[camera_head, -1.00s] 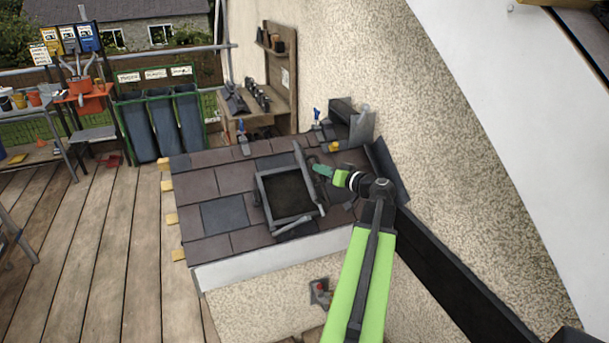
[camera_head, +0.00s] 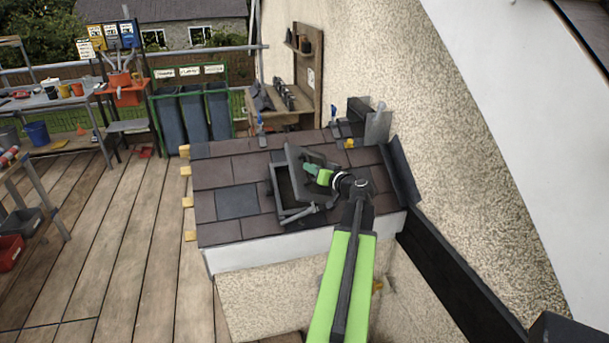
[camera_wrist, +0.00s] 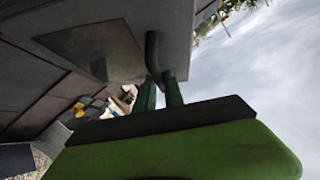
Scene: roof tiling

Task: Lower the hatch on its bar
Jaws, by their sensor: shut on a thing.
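The roof hatch has a dark square frame (camera_head: 275,192) set in the slate roof, with its opening partly visible. Its grey lid (camera_head: 293,158) is raised and tilted over the right part of the opening. In the wrist view the lid's grey underside or face (camera_wrist: 100,45) fills the upper left, with a dark curved bar (camera_wrist: 152,50) on it. My gripper (camera_head: 309,168) has green fingers, which are shut on that bar in the wrist view (camera_wrist: 160,88). A short grey bar (camera_head: 299,214) lies along the frame's front edge. My gripper hides part of the lid.
Slate tiles (camera_head: 237,203) surround the hatch. The pebbled wall (camera_head: 460,160) rises close at the right, with a dark upright slab (camera_head: 399,168) beside the roof. Blue-handled tools (camera_head: 261,135) stand at the roof's back edge. The deck (camera_head: 120,250) at left is open.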

